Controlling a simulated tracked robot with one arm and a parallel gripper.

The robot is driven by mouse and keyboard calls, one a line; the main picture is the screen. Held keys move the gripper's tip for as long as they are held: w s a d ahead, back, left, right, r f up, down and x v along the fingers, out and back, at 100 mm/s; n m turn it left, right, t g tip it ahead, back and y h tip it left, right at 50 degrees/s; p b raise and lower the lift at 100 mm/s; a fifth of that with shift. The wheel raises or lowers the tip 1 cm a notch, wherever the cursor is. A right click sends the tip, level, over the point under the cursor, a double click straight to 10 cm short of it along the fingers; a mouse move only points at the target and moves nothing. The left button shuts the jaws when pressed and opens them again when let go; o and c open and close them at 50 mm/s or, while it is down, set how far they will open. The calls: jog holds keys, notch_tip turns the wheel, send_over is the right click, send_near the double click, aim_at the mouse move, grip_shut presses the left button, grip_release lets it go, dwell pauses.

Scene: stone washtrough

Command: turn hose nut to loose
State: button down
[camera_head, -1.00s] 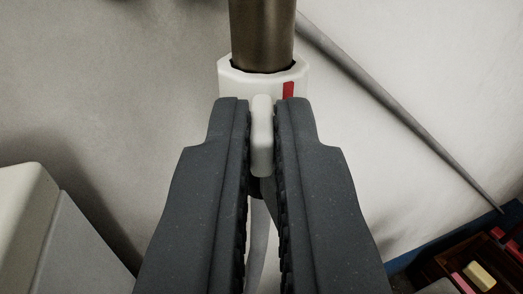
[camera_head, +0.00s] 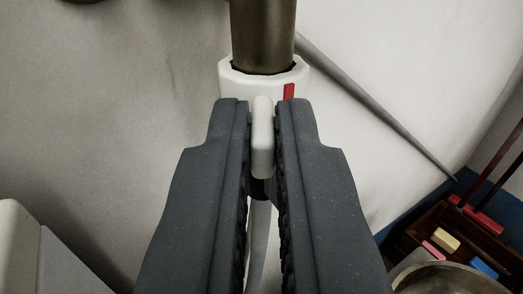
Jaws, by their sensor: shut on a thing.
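The white hose nut (camera_head: 238,82) sits around the lower end of a brown metal pipe (camera_head: 263,35) at the top middle. A red mark (camera_head: 289,91) shows on the nut's right front side. A white tab (camera_head: 263,135) stands out from the nut toward me. My gripper (camera_head: 262,125) is shut on this tab, with one dark finger on each side of it. A pale hose (camera_head: 258,235) hangs below, partly hidden between the fingers.
A pale wall fills the back, with a thin grey rod (camera_head: 385,110) slanting down to the right. A pale block (camera_head: 18,250) stands at lower left. At lower right are a dark wooden tray (camera_head: 408,243) with coloured pieces and a round metal rim (camera_head: 440,268).

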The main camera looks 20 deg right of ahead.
jog(key=shift+r, duration=0.2)
jog(key=c, duration=1.6)
grip_release()
jog(key=shift+o, duration=0.2)
jog(key=shift+f, duration=0.1)
jog(key=shift+d+f+y+b, duration=0.1)
jog(key=shift+y+b, duration=0.2)
jog(key=shift+b, duration=0.55)
jog(key=shift+d+f+n+y+b, duration=0.15)
jog(key=shift+d+n+y+b, duration=0.2)
jog(key=shift+b, duration=0.6)
jog(key=shift+s+n+t+y+b, duration=0.1)
jog(key=shift+n+t+y+b, duration=0.25)
jog(key=shift+b, duration=0.6)
jog(key=shift+b, duration=0.4)
jog(key=b, duration=0.1)
jog(key=n+y+b, duration=0.1)
jog(key=shift+d+y+b, duration=0.3)
jog(key=shift+b, duration=0.05)
